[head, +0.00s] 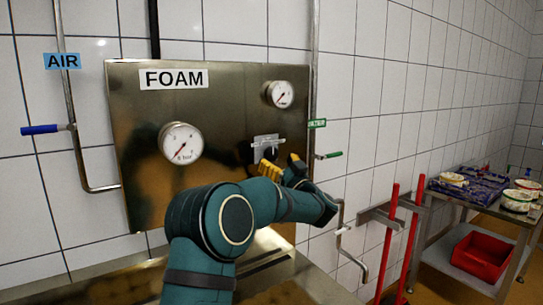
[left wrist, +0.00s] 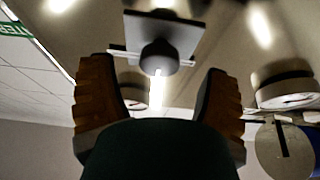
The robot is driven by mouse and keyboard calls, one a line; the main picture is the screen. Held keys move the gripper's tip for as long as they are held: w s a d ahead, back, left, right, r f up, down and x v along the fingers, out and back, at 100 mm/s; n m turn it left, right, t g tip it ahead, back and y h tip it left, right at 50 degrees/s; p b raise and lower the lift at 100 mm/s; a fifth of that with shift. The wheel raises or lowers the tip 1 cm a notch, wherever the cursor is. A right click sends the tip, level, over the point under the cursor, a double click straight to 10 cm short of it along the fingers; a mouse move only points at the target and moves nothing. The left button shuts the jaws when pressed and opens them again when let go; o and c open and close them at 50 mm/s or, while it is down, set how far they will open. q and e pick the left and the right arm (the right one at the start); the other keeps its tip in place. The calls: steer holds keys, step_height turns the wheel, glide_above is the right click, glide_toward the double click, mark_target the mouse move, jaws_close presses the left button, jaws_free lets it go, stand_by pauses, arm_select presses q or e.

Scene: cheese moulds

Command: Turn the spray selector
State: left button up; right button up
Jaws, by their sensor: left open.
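The spray selector (head: 265,141) is a small pale plate with a dark round knob, on the metal FOAM panel (head: 140,110). In the left wrist view the knob (left wrist: 159,57) stands out from its square plate (left wrist: 168,32), with a thin bar across behind it. My left gripper (head: 283,163) is open just in front of and below the selector in the head view. In the left wrist view its two ridged fingers (left wrist: 157,78) stand either side of the knob's line, with gaps on both sides. The gripper hides the selector's lower part in the head view. My right gripper is out of view.
Two gauges, one left (head: 181,143) and one upper right (head: 279,94), stick out from the panel. A pipe with a blue-handled valve (head: 45,129) is at left; a green-handled valve (head: 329,155) is at right. Red-handled tools (head: 389,242) and a loaded table (head: 463,192) stand further right.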

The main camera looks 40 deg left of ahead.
mark_target(273, 157)
arm_select(q)
steer(key=shift+x, duration=1.75)
steer(key=c, duration=1.2)
